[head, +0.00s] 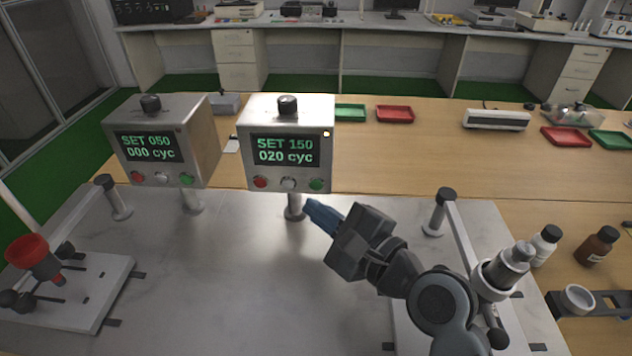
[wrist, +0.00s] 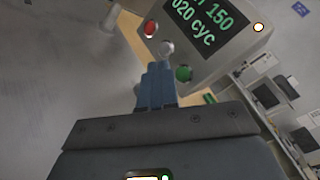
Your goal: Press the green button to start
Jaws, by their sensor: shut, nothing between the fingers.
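Two metal control boxes stand on posts on the grey bench. The right box (head: 288,112) reads "SET 150 / 020 cyc" and has a lit lamp at its upper right. Its green button (head: 316,184) is at the right end of a row with a white and a red button; the green button also shows in the wrist view (wrist: 184,74). The left box (head: 150,112) reads "SET 050 / 000 cyc", with its own green button (head: 187,180). My gripper (head: 309,206), with blue fingers, is shut and empty, just below the right box's buttons. I see no clear contact with any button.
A test stand with a red cup (head: 27,251) is at the left. Another stand's post (head: 440,212) rises behind my arm. A white bottle (head: 546,245) and a brown bottle (head: 598,247) stand at the right. Bare bench lies below the boxes.

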